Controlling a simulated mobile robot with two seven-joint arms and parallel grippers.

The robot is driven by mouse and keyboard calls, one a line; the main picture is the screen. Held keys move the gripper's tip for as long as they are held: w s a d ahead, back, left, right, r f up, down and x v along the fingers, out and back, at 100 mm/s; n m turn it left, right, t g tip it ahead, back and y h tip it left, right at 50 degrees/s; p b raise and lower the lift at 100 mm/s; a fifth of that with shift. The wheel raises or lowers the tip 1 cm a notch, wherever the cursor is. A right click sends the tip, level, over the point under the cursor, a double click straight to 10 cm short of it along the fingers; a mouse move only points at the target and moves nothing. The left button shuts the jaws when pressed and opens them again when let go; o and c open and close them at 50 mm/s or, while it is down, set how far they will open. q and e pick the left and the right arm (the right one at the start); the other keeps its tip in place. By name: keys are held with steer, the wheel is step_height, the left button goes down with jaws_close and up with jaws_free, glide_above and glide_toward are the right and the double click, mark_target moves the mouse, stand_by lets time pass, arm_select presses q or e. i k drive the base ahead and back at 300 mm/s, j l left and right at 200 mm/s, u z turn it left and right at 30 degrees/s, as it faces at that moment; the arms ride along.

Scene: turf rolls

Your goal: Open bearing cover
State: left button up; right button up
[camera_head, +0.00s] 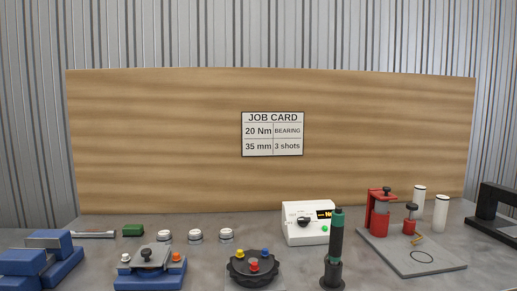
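A blue block (126,280) stands at the front left with a grey cover-like plate (150,259) on top. A dark knob (147,253) sits on the plate, with a white cap (126,258) at its left and an orange cap (176,257) at its right. The plate appears seated on the block. I cannot tell for certain that it is the bearing cover. A round black part (252,270) with red, yellow and blue knobs stands at the front middle. Neither of my grippers is in view.
A green and black upright tool (336,240) stands front centre-right, before a white box (306,233) with a dial. A grey plate (432,256) with red devices (379,212) is at right. Blue blocks (62,267) are at left. A job card (272,134) hangs behind.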

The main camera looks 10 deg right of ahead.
mark_target(154, 254)
steer(key=i+j, duration=0.8)
steer(key=i, duration=0.2)
